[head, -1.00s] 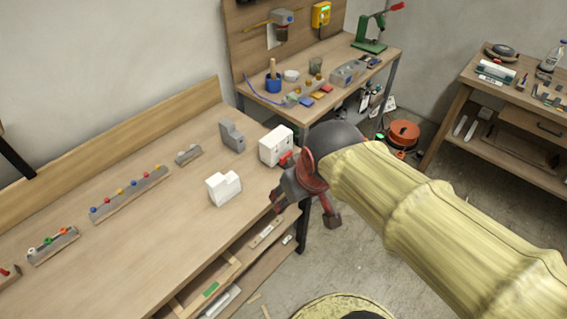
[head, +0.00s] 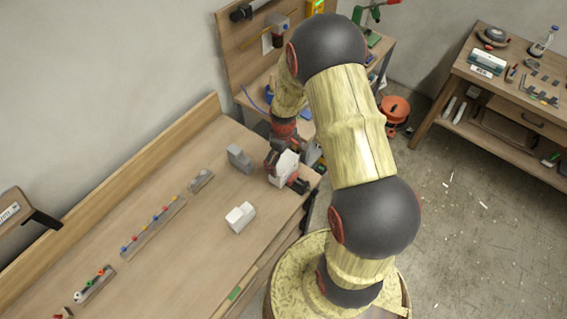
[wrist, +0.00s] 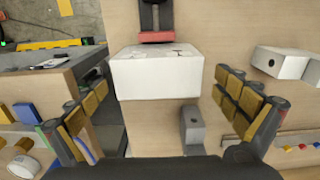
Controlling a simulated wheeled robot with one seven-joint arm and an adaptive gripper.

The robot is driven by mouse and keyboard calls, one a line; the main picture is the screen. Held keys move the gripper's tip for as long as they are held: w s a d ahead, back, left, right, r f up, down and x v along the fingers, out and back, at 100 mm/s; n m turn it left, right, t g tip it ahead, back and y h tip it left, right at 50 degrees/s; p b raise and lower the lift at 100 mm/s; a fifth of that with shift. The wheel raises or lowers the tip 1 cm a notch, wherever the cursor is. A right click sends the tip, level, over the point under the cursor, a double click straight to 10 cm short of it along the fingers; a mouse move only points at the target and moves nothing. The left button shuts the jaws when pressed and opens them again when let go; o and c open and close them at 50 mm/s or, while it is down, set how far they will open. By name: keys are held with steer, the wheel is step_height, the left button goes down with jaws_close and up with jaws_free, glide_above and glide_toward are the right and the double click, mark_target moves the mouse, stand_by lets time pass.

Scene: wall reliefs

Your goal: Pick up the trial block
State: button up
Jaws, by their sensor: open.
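A white block (head: 287,165) with dark marks on top stands near the bench's right end; it also shows in the wrist view (wrist: 158,72). A white stepped block (head: 240,216) stands nearer, to its left. A grey stepped block (head: 240,157) stands behind. No label shows which one is the trial block. My gripper (head: 286,172) is over the marked white block. In the wrist view its open fingers (wrist: 158,88) are on either side of this block, with gaps showing. The arm hides part of the bench's right end.
The bench (head: 180,250) also holds a rail of coloured knobs (head: 152,224) and smaller strips. A back board (head: 130,160) runs along its wall side. A second table with tools stands behind my arm. The bench's front middle is clear.

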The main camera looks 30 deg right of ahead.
steer(key=shift+w+d+f, duration=0.1)
steer(key=shift+f, duration=1.9)
steer(key=shift+w+f, duration=0.1)
steer(key=shift+f, duration=1.9)
steer(key=c, duration=0.3)
steer(key=c, duration=0.9)
